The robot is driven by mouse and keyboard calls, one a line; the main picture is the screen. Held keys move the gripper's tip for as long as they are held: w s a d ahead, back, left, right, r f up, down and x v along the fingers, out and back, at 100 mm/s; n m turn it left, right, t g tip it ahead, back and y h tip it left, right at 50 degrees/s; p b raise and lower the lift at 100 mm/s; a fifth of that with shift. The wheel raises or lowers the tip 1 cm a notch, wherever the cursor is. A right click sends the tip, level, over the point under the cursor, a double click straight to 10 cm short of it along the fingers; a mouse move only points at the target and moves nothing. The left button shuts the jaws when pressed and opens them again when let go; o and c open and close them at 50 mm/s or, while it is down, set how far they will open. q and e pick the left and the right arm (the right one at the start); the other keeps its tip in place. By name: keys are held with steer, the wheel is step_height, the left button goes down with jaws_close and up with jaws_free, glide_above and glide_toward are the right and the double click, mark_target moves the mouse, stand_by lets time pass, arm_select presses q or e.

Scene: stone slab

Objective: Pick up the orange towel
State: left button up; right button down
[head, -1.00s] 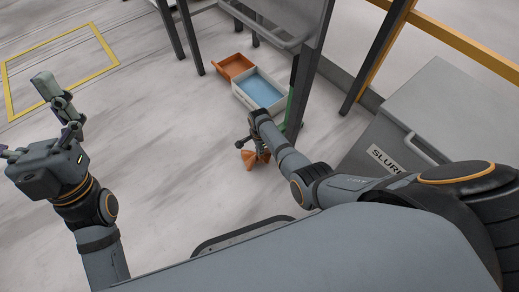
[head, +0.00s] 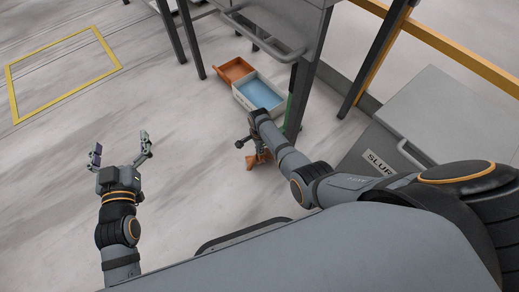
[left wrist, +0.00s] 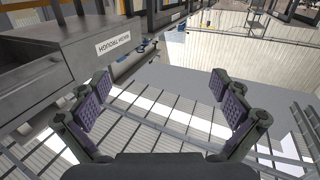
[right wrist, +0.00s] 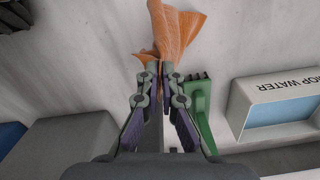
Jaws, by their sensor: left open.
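The orange towel (head: 252,163) shows in the head view below the end of my right arm, partly hidden by the gripper. In the right wrist view the crumpled towel (right wrist: 178,30) lies at and beyond the fingertips. My right gripper (right wrist: 160,72) has its fingertips nearly together with orange cloth between them. It also shows in the head view (head: 258,150). Whether the towel touches the floor is hard to tell. My left gripper (head: 121,146) is open and empty at the left, far from the towel. Its spread fingers show in the left wrist view (left wrist: 160,98).
A white tray of blue water (head: 260,93), labelled MOP WATER in the right wrist view, stands beside an orange bin (head: 236,70) near the table legs. A green object (right wrist: 201,108) is near the right gripper. A grey container (head: 420,110) stands right. The floor at left is clear.

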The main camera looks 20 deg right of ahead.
arm_select(q)
steer(key=s+d+f+g+p, duration=0.1)
steer(key=s+f+g+p, duration=0.1)
steer(key=s+f+g, duration=0.7)
steer(key=s+d+f+g+p, duration=0.1)
steer(key=s+f+g, duration=0.2)
steer(key=s+f, duration=0.65)
steer(key=a+r+g+p, duration=0.1)
steer(key=g+p, duration=0.1)
steer(key=p, duration=0.1)
steer(key=a+r+g+p, duration=0.2)
steer(key=p, duration=0.1)
steer(key=shift+r+y, duration=0.2)
steer(key=shift+y, duration=0.2)
